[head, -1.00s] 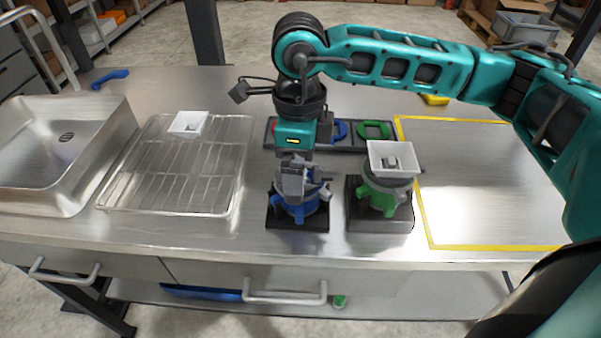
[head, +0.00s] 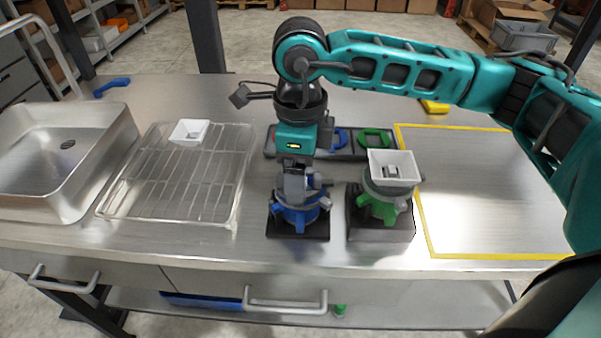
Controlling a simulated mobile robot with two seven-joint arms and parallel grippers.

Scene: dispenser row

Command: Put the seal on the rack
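My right gripper (head: 294,192) points straight down over the blue dispenser body (head: 298,214), its fingers at or just in the body's top. Its fingertips are partly hidden and I cannot tell whether they hold anything. The blue body stands on a dark base and has no hopper on it. I cannot make out a seal; one inside the blue body would be hidden by the fingers. The wire rack (head: 178,185) lies left of it, with a white hopper (head: 190,132) at its back and bare wires in front. My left gripper is not in view.
A green dispenser (head: 384,205) with a white hopper (head: 393,166) stands close on the right. A dark tray behind holds a blue ring (head: 340,137), a green ring (head: 375,137) and something red. A sink (head: 62,165) is far left; a yellow-framed area (head: 485,190) on the right is empty.

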